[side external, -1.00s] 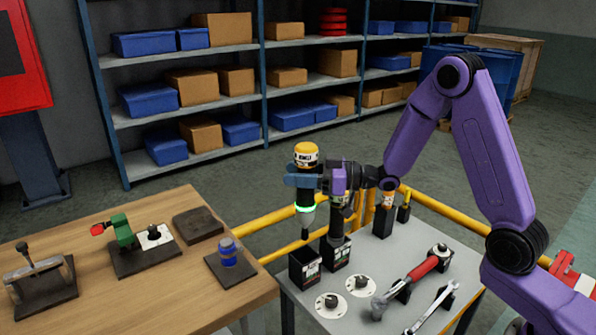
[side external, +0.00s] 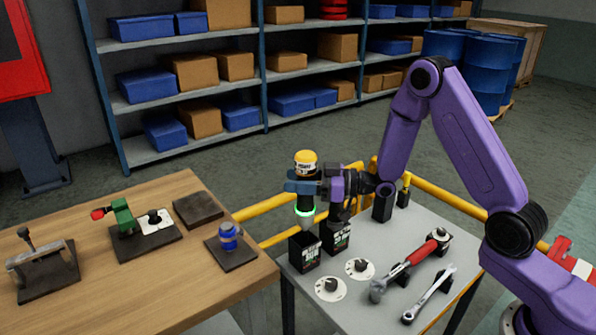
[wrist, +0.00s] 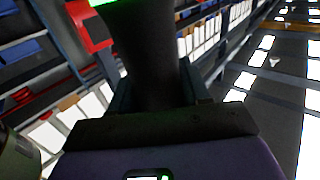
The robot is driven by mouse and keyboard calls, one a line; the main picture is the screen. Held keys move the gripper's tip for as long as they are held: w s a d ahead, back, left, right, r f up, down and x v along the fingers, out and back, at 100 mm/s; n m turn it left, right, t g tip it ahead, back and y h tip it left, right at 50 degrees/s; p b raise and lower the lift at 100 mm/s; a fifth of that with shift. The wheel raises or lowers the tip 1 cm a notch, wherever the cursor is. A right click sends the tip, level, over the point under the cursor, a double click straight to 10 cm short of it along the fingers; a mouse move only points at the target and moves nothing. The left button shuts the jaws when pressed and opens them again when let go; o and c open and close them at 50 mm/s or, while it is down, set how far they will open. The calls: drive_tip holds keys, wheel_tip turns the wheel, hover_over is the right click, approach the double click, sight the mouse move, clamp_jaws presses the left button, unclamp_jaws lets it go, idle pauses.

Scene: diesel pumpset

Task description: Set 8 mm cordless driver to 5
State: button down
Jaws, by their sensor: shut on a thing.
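My gripper (side external: 305,187) is shut on a dark cordless driver with a yellow top (side external: 305,161) and a glowing green ring. The driver is upright, nose down, over a black labelled holder (side external: 304,254). Its tip is at the holder's mouth; I cannot tell how far inside it is. Two white dials with dark knobs, one nearer the front (side external: 330,289) and one behind it (side external: 360,268), lie on the grey table. Their numbers are too small to read. In the wrist view the driver's dark body (wrist: 150,55) fills the middle. I cannot read 8 mm on it.
A red-handled tool (side external: 420,255) and a wrench (side external: 430,293) lie to the right on the grey table (side external: 400,238). A yellow rail (side external: 275,213) runs behind. A wooden bench (side external: 90,230) is at left.

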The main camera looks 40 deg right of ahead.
sight(299, 212)
drive_tip(key=shift+f, duration=4.4)
drive_tip(key=shift+c, duration=2.3)
unclamp_jaws()
drive_tip(key=shift+f, duration=0.1)
drive_tip(key=shift+s+d, duration=0.1)
drive_tip(key=v, duration=1.7)
